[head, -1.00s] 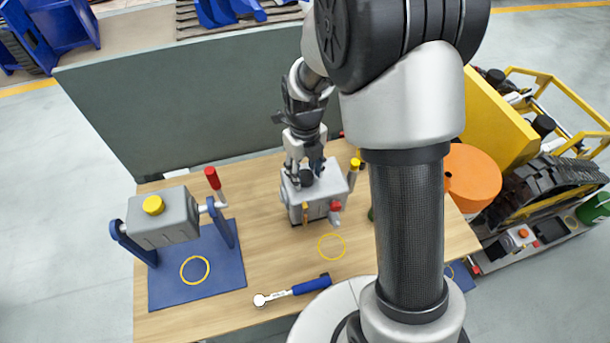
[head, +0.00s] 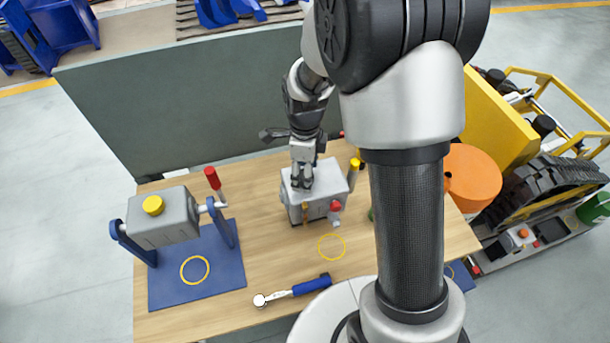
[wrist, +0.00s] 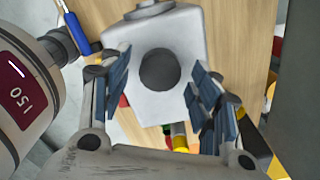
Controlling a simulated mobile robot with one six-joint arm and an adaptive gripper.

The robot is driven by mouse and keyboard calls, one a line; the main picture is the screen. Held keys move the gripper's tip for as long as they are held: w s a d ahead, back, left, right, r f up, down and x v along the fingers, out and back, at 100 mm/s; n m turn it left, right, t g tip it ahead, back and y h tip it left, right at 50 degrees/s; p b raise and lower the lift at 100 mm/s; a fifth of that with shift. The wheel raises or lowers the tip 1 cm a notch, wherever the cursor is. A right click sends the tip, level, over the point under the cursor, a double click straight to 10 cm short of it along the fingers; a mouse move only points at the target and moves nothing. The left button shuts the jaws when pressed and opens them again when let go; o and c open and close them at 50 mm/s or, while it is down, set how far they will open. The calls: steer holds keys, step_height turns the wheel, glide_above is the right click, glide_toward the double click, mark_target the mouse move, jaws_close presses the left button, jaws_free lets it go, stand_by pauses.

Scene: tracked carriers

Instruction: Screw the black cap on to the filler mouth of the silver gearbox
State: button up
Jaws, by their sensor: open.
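The silver gearbox (head: 330,178) stands on the wooden table, and its pale top also fills the middle of the wrist view (wrist: 188,38). The round black cap (wrist: 160,69) sits on the gearbox top in the wrist view; any mouth under it is hidden. My gripper (head: 302,184) points down over the gearbox top. In the wrist view its blue-padded fingers are open on either side of the cap, with a visible gap on both sides. In the head view the fingers hide the cap.
A grey box with a yellow cap (head: 153,205) hangs in a blue stand (head: 222,273) at the left. A blue-handled wrench (head: 310,285) lies near the front edge. A dark panel (head: 200,100) rises behind the table. Red and yellow fittings stick out from the gearbox's near and right sides.

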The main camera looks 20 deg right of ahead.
steer(key=n, duration=0.6)
steer(key=shift+n, duration=0.3)
steer(key=n, duration=0.5)
steer(key=shift+n, duration=0.4)
steer(key=n, duration=0.4)
steer(key=shift+n, duration=0.3)
steer(key=n, duration=0.3)
steer(key=shift+c, duration=0.3)
